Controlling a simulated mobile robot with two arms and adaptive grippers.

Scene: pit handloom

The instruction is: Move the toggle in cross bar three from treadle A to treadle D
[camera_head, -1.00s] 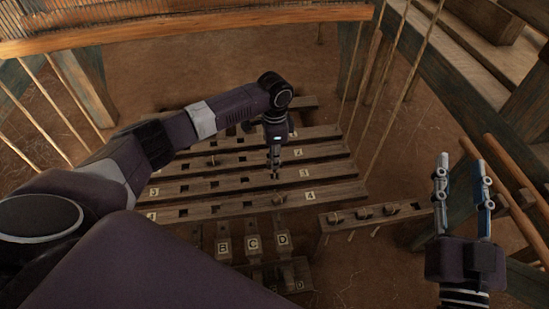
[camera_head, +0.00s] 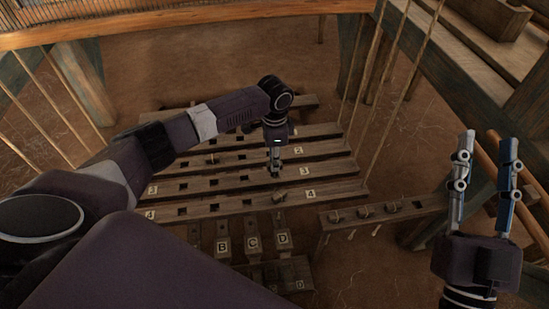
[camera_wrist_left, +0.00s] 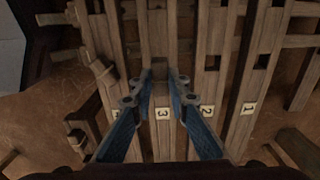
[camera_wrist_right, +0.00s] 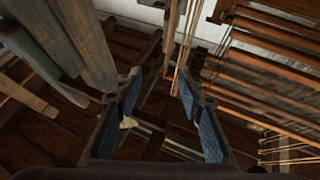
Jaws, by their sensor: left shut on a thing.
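Cross bar three (camera_head: 230,182) is a wooden beam with square slots and a "3" plate near its right end. In the left wrist view the bar (camera_wrist_left: 162,140) runs between my fingers. Whether the toggle sits in a slot cannot be told. Treadle D (camera_head: 283,240) is at the front; treadles C (camera_head: 252,244) and B (camera_head: 222,249) are left of it. Treadle A's label is not visible. My right gripper (camera_head: 486,140) is open and empty.
Cross bars two (camera_head: 250,157) and four (camera_head: 240,203) lie behind and in front. A small peg (camera_head: 212,157) stands on bar two. A rack (camera_head: 430,203) with several pegs stands right. Cords (camera_head: 395,110) hang on the right; loom posts (camera_head: 85,85) flank the pit.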

